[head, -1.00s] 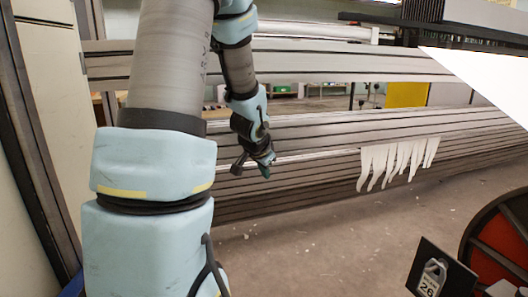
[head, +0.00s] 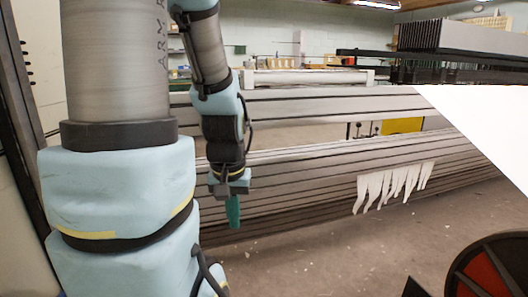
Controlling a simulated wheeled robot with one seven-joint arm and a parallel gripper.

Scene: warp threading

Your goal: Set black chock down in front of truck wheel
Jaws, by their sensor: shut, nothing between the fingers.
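My gripper (head: 233,211) hangs at the end of my arm, left of the middle of the head view. Its teal fingers point down and are shut with nothing between them. It shows in front of long grey slatted beams. A large round thing with a black rim and red-orange panels (head: 485,280) is cut off at the lower right. It is far to the right of my gripper, and I cannot tell whether it is a wheel.
Long grey beams (head: 300,180) cross the view, with torn white strips (head: 392,186) hanging from them. A small black edge (head: 415,288) shows at the bottom. The brown floor (head: 330,255) has light scraps but looks mostly open. A white panel (head: 490,125) covers the right side.

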